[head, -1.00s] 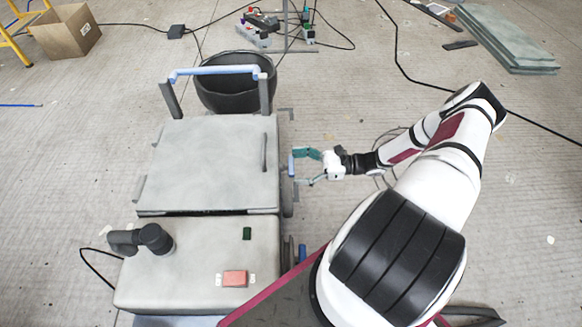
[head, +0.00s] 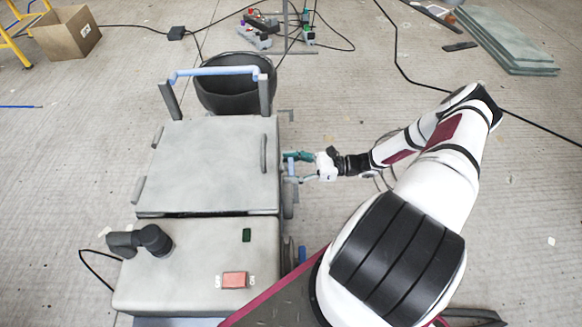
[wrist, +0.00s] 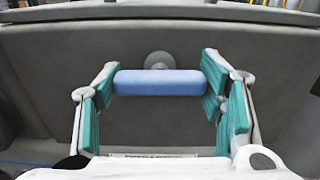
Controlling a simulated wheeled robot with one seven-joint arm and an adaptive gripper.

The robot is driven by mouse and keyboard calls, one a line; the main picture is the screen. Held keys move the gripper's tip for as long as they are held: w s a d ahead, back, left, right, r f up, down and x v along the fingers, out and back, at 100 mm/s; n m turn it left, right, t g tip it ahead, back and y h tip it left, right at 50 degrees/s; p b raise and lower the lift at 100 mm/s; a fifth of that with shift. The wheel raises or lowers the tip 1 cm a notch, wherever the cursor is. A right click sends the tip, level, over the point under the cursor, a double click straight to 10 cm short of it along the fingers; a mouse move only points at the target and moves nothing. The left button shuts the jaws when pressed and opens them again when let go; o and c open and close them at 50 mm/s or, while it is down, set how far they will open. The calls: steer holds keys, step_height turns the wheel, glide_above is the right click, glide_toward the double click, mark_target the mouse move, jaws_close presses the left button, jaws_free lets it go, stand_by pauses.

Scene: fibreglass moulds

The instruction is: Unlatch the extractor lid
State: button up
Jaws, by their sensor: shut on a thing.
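The extractor is a grey box whose flat lid (head: 212,168) lies closed in the head view. A blue latch handle (wrist: 160,83) is on its right side wall, seen in the wrist view as a horizontal bar on a round grey mount. My gripper (wrist: 160,92) has its teal-padded fingers at the two ends of this bar and is shut on it. In the head view my gripper (head: 292,167) reaches in from the right against the machine's side. The fingers partly hide the latch there.
The machine's front panel has a red switch (head: 234,279) and a black jointed pipe (head: 141,240). A blue-barred handle (head: 215,71) stands at its back beside a black bucket (head: 237,88). Cables, a cardboard box (head: 66,30) and grey boards (head: 505,40) lie farther off.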

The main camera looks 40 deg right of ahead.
steer(key=shift+n, duration=0.3)
steer(key=n, duration=0.3)
steer(key=shift+n, duration=0.3)
steer(key=n, duration=0.4)
steer(key=shift+n, duration=0.3)
steer(key=n, duration=0.9)
steer(key=shift+a, duration=0.1)
steer(key=o, duration=1.2)
steer(key=shift+c, duration=0.2)
